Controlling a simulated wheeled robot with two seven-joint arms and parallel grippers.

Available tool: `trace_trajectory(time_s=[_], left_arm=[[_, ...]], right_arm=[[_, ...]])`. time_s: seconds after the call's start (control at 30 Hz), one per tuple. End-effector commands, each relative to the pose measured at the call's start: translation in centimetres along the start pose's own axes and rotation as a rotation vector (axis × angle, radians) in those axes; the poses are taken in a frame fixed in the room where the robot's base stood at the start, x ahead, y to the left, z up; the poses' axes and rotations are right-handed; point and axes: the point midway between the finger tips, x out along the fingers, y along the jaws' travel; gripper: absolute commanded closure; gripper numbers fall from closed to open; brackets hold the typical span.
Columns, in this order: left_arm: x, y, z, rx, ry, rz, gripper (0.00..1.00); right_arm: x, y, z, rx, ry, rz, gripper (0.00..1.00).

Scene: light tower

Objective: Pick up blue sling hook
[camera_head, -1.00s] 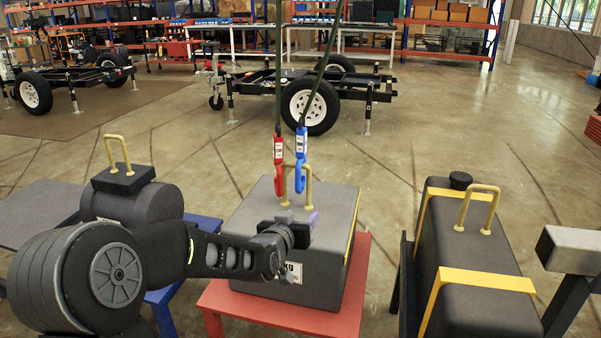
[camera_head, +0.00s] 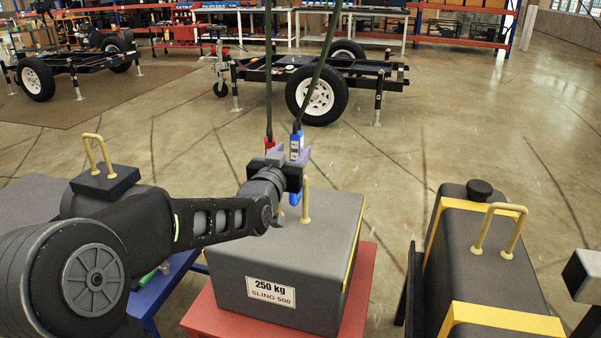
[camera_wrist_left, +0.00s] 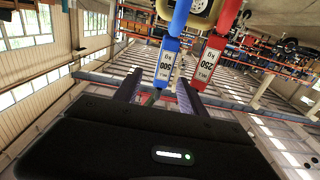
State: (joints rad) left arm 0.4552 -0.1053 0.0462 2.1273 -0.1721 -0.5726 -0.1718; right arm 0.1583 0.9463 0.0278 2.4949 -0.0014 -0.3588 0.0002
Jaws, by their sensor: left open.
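The blue sling hook (camera_head: 296,147) hangs on a dark sling above the grey 250 kg block (camera_head: 270,255). Its middle is hidden behind my left gripper (camera_head: 291,156), and its tip shows just below. The gripper is open around or just in front of the blue hook; I cannot tell if it touches. In the left wrist view the blue hook (camera_wrist_left: 171,46) with its 500 kg label appears above the gap between the fingers (camera_wrist_left: 160,92). The red hook (camera_head: 269,142) hangs close on the left, mostly hidden; it also shows in the left wrist view (camera_wrist_left: 209,58).
The grey block has a yellow handle (camera_head: 306,205) and stands on a red table (camera_head: 362,285). A dark tank with yellow straps (camera_head: 470,250) stands at right. A dark weight with a yellow handle (camera_head: 103,178) is at left. A trailer (camera_head: 315,85) stands behind on open floor.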

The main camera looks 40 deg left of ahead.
Motion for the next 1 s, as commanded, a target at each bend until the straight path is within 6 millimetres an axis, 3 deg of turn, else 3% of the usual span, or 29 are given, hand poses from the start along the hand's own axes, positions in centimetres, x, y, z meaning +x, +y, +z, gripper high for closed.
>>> trace_trajectory(time_s=[0.33,0.6,1.0], left_arm=[[0.1,0.0,0.0,0.000,-0.001,0.000,0.51],[2.4,0.0,0.0,-0.001,-0.001,0.001,0.51],[3.0,-0.1,0.0,0.000,-0.001,0.000,0.51]], right_arm=[[0.0,0.0,0.1,0.001,-0.001,0.000,1.00],[-0.1,0.0,0.0,0.000,-0.001,0.000,1.00],[-0.1,0.0,0.0,0.000,-0.001,0.000,1.00]])
